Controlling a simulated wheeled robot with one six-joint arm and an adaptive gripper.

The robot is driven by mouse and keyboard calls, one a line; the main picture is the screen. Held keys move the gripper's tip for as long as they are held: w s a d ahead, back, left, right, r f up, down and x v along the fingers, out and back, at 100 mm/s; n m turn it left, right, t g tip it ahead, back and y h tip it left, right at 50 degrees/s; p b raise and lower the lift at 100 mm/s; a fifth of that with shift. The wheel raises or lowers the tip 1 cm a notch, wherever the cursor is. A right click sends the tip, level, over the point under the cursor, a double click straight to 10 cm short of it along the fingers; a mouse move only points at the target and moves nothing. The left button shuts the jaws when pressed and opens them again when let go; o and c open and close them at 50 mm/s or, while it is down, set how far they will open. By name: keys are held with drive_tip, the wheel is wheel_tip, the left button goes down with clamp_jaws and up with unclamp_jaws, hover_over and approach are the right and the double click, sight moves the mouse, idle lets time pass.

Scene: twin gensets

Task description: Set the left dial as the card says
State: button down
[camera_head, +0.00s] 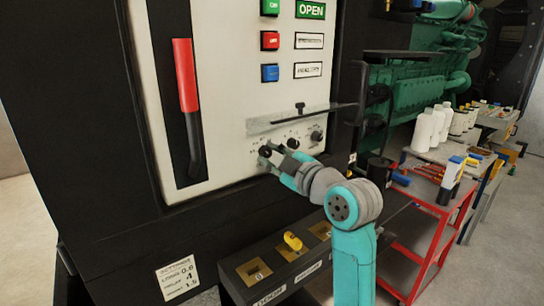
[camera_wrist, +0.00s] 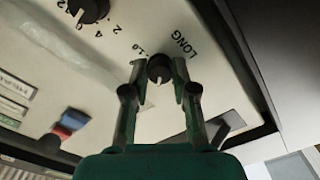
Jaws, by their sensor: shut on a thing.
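The left dial is a dark round knob (camera_wrist: 159,68) labelled LONG in the wrist view, with a 1.0 mark beside it. My gripper (camera_head: 267,154) is at the left end of the dial row; its fingertips (camera_wrist: 159,74) are shut on the left dial, one on each side. A light notch shows on the knob; its exact setting is hard to read. The settings card (camera_head: 178,278) is on the lower cabinet; its small text seems to read 0.6, 4 and 1.5 from top to bottom.
The middle dial (camera_head: 292,143) and right dial (camera_head: 316,136) sit close by, under a raised clear cover (camera_head: 300,116). A red-handled lever (camera_head: 186,80) is at left. A black box with a yellow key-like piece (camera_head: 292,241) stands below my arm. A red cart (camera_head: 437,205) is at right.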

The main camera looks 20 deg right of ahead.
drive_tip(key=c, duration=0.9)
unclamp_jaws()
drive_tip(key=v, duration=1.2)
